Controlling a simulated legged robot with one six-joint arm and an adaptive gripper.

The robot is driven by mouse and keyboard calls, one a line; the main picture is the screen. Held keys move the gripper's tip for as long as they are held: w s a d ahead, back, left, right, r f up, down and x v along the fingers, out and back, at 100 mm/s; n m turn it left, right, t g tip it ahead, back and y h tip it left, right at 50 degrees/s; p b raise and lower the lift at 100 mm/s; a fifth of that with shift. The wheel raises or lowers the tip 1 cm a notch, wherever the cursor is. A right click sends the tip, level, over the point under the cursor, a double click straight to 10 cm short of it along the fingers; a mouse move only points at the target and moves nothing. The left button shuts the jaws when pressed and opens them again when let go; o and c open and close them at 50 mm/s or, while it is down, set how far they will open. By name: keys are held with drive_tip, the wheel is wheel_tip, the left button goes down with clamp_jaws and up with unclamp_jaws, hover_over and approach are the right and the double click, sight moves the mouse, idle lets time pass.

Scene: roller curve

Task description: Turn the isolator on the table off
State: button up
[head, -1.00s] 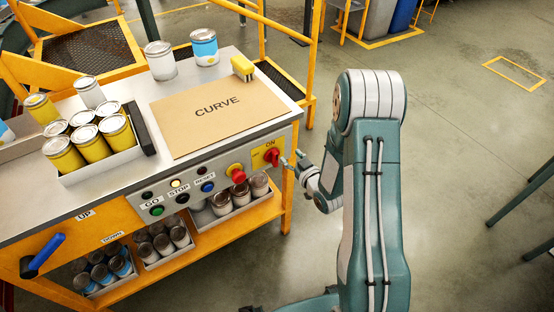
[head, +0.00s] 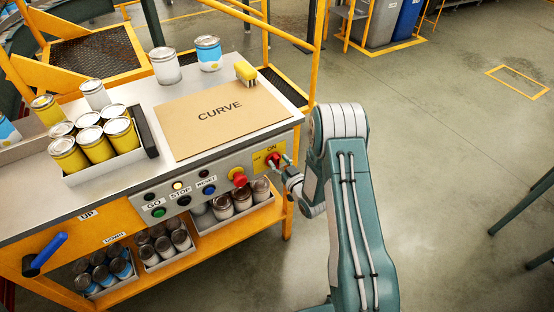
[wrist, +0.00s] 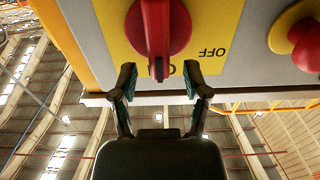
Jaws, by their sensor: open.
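The isolator is a red rotary knob (head: 274,159) on a yellow plate at the right end of the table's front panel. It fills the top of the wrist view (wrist: 158,28), where the picture is upside down. Its bar handle points at the partly covered ON lettering; the OFF label (wrist: 212,52) is to the right in that view. My gripper (wrist: 159,82) is open, its two fingertips on either side of the handle's end in the picture, with gaps on both sides. I cannot tell whether they overlap it in depth. In the head view my gripper (head: 284,167) is at the plate.
A red emergency button (head: 239,177) is just left of the isolator and also shows in the wrist view (wrist: 300,38). GO, STOP and RESET buttons are further left. Cans in trays (head: 240,212) stand below the panel.

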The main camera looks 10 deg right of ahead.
drive_tip(key=shift+w+a, duration=0.2)
drive_tip(key=shift+w, duration=0.45)
clamp_jaws()
